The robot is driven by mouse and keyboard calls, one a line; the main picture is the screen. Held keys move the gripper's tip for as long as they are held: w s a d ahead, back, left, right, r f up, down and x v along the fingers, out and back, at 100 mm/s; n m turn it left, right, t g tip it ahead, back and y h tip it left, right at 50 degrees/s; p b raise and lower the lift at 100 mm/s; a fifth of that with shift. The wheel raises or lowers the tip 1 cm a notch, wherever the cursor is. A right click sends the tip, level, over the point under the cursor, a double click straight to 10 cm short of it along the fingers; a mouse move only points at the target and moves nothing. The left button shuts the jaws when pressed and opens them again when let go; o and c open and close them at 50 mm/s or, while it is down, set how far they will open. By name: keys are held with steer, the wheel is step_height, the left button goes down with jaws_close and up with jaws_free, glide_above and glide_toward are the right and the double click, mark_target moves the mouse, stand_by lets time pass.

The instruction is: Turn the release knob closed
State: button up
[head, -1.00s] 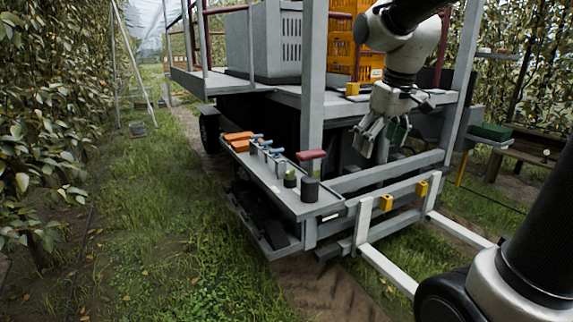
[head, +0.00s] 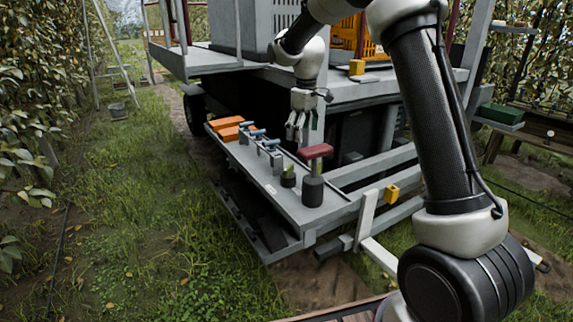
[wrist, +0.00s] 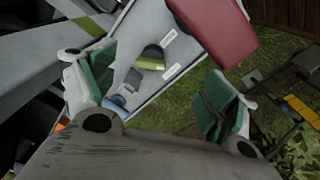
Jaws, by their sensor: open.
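A grey side shelf (head: 290,205) on the platform carries a small dark round knob with an olive-green bar (head: 288,178), likely the release knob. It also shows in the wrist view (wrist: 151,58), beside white labels. A red handle (head: 315,151) stands on a dark cylinder to its right and looms large in the wrist view (wrist: 215,25). The frames do not make certain which is the release knob. My gripper (head: 296,132) is open and empty, pointing down above the shelf and apart from the knob. Its green-padded fingers spread wide in the wrist view (wrist: 158,90).
Several blue-handled valves (head: 258,137) and orange blocks (head: 232,128) line the shelf's far part. Rails lie right of the shelf; grass (head: 140,220) is open at left.

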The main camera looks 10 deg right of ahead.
steer(key=n, duration=0.1)
glide_above(288, 166)
steer(key=shift+g, duration=0.3)
steer(key=f, duration=0.7)
steer(key=shift+s+d+f, duration=0.15)
steer(key=shift+s+f, duration=0.15)
steer(key=shift+n, duration=0.3)
step_height(288, 166, down, 8)
steer(key=shift+w+f, duration=0.15)
steer(key=c, duration=1)
